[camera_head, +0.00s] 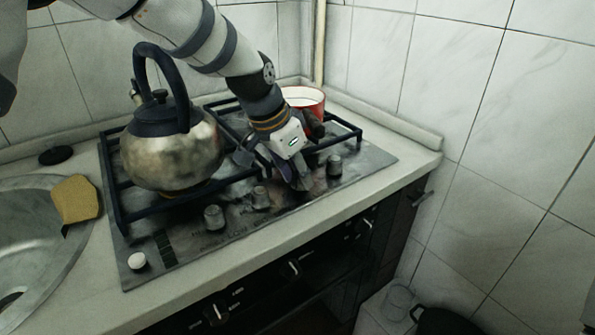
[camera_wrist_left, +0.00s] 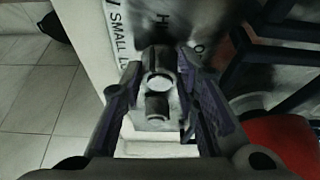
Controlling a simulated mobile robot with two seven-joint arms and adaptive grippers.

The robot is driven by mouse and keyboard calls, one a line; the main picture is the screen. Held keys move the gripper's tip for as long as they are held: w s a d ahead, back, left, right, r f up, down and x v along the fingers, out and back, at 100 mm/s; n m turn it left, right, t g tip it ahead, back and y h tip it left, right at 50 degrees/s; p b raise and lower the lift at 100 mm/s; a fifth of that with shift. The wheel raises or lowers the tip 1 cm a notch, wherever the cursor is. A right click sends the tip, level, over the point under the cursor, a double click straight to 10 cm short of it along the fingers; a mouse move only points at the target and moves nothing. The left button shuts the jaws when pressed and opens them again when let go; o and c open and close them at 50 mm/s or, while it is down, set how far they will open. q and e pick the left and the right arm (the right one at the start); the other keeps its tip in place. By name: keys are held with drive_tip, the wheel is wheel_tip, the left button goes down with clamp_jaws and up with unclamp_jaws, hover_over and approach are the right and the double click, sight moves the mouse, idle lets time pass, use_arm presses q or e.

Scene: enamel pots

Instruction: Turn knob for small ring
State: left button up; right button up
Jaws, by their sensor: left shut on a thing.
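The stove (camera_head: 190,247) has a row of grey knobs along its front; a left one (camera_head: 214,217), a middle one (camera_head: 261,197) and a right one (camera_head: 334,165) show in the head view. My left gripper (camera_head: 297,182) points down at the row between the middle and right ones. In the left wrist view, the gripper (camera_wrist_left: 160,105) is shut on a grey knob (camera_wrist_left: 158,82), which sits between its two fingers. Printed lettering with "SMALL" and "HI" lies beside this knob. In the head view the fingers hide the held knob. My right gripper is not in view.
A metal kettle (camera_head: 172,150) stands on the left burner grate. A red pot (camera_head: 318,103) stands at the back right, behind my left gripper. A sponge (camera_head: 76,200) lies at the sink (camera_head: 30,235). The tiled wall (camera_head: 480,130) bounds the right side.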

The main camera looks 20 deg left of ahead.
use_arm(q)
drive_tip(key=shift+n, duration=0.6)
drive_tip(key=shift+n+y, duration=0.3)
drive_tip(key=o, duration=1.1)
drive_tip(key=shift+o, duration=0.2)
drive_tip(key=v, duration=1.2)
drive_tip(key=shift+s, duration=0.15)
drive_tip(key=shift+f, duration=0.1)
